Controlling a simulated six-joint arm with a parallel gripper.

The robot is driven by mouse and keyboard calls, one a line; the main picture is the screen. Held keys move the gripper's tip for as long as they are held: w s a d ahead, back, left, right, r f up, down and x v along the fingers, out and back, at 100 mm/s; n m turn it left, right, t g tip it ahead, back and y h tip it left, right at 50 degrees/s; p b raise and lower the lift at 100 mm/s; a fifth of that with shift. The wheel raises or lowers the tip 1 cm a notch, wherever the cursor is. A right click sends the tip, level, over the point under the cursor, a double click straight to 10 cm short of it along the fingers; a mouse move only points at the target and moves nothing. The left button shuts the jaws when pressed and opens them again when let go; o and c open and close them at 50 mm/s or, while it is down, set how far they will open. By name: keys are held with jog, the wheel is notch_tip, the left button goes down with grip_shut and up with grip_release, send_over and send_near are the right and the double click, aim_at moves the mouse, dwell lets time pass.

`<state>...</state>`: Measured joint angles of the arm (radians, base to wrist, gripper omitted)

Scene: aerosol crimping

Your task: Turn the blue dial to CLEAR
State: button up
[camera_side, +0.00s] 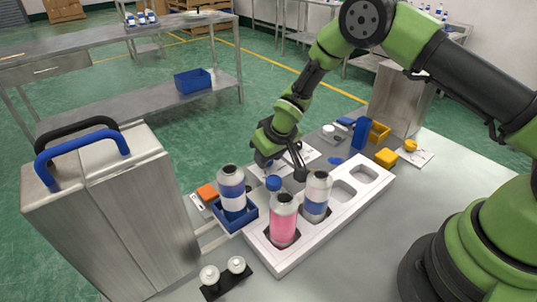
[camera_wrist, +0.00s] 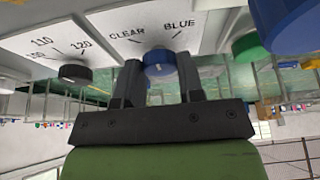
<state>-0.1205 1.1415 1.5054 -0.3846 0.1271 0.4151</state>
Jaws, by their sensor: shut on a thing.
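The blue dial (camera_wrist: 160,62) sits on a white panel in the wrist view, between the two fingers of my gripper (camera_wrist: 158,80). The jaws are shut on the dial from both sides. The label CLEAR (camera_wrist: 127,33) is printed left of the dial's top and BLUE (camera_wrist: 179,27) right of it. A small pale mark shows on the dial, but I cannot tell which label it points to. In the side view my gripper (camera_side: 272,155) is low behind the white tray, and the dial cannot be made out there.
A black dial (camera_wrist: 75,73) marked 110 and 120 sits left of the blue one. A green part (camera_wrist: 247,46) and a large blue part (camera_wrist: 288,28) are on the right. The white tray (camera_side: 352,215) holds a pink can (camera_side: 283,222) and a white-blue can (camera_side: 317,195) near my gripper.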

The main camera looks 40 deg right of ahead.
jog(key=o, duration=0.9)
jog(key=shift+r, duration=0.1)
jog(key=r, duration=0.6)
jog(key=s+r, duration=0.1)
jog(key=r, duration=0.2)
jog(key=shift+r, duration=0.35)
